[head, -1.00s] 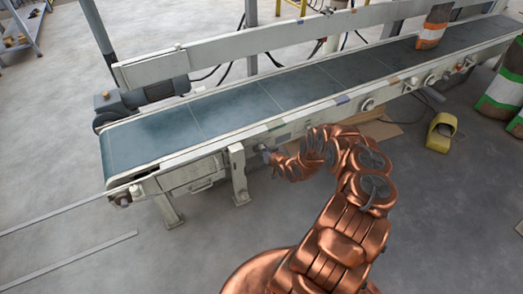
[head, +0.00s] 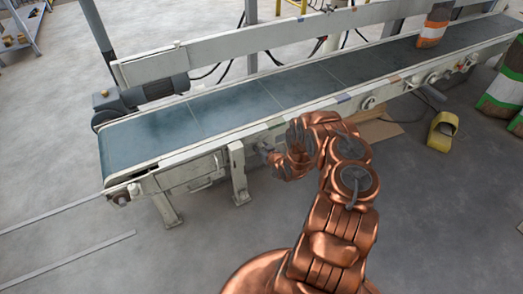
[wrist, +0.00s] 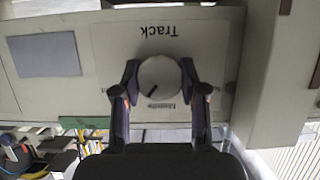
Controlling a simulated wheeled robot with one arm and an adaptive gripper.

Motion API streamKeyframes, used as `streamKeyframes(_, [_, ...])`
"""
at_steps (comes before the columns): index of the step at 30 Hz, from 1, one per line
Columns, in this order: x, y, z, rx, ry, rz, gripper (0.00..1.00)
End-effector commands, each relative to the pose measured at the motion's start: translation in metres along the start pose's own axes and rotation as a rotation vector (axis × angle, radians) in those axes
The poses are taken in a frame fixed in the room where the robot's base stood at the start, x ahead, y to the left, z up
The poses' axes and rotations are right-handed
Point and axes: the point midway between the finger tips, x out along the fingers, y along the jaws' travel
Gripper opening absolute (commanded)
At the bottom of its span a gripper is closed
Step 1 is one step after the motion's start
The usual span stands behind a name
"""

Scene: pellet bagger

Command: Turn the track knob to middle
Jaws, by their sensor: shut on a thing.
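The track knob (wrist: 160,78) is a round, pale knob on a light panel (wrist: 115,45) in the wrist view. The upside-down word "Track" stands above it in the picture. A dark pointer line on the knob points to the lower left of the picture, near a small inverted label (wrist: 158,103) that is hard to read. My gripper (wrist: 160,73) has one finger on each side of the knob and is shut on it. In the head view my gripper (head: 267,152) is at the conveyor's near side; the knob cannot be made out there.
The conveyor (head: 235,106) runs from lower left to upper right, with a leg (head: 239,172) left of my gripper. A striped bag (head: 434,27) stands on the belt. A yellow pedal box (head: 442,131) and more striped bags (head: 503,88) are on the right. The front floor is clear.

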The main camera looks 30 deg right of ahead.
Motion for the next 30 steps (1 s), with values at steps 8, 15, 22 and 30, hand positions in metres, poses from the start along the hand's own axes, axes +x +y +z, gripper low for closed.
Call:
streamKeyframes(8, [0.0028, -0.003, 0.0037, -0.176, 0.002, 0.068, 0.07])
streamKeyframes(15, [0.003, -0.0034, 0.0059, -0.336, 0.001, 0.135, 0.07])
streamKeyframes(22, [0.003, -0.003, 0.005, -0.48, 0.001, 0.196, 0.07])
streamKeyframes(30, [0.0011, -0.0022, 0.0036, -0.58, -0.001, 0.239, 0.07])
